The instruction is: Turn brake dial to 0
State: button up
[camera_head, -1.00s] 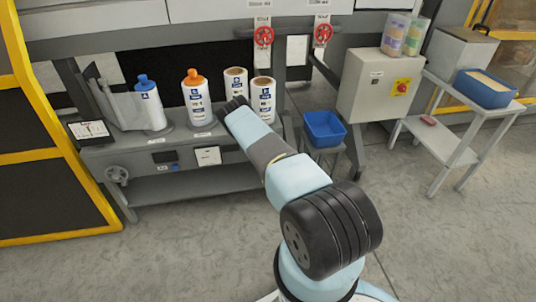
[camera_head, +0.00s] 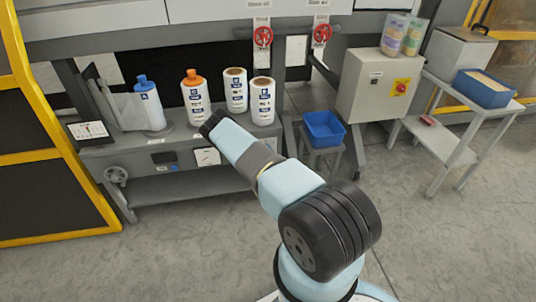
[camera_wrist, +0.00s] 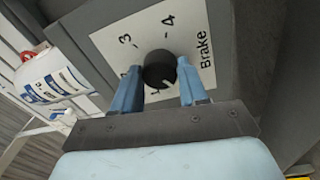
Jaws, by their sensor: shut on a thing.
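In the wrist view the black round brake dial (camera_wrist: 158,68) sits on a white plate (camera_wrist: 110,40). The plate reads "Brake" and shows a 3 and a 4; its lower part, with other marks, is partly hidden by my finger. A pale mark shows on the dial's lower edge, on the side facing my gripper. My gripper (camera_wrist: 160,80) has one light blue finger on each side of the dial and is shut on it. In the head view my gripper end (camera_head: 210,122) is at the bench front; its fingertips and the dial cannot be made out.
A handwheel (camera_head: 115,174) is at the left front. A blue bin (camera_head: 323,129) stands to the right. A labelled roll (camera_wrist: 45,75) shows in the wrist view.

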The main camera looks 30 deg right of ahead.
jog(key=shift+s+a+f, duration=0.1)
jog(key=shift+a+f, duration=0.05)
jog(key=shift+f, duration=0.05)
jog(key=o, duration=0.8)
jog(key=shift+o, duration=1.3)
jog(key=shift+r, duration=0.1)
jog(key=v, duration=1.3)
jog(key=shift+s, duration=0.3)
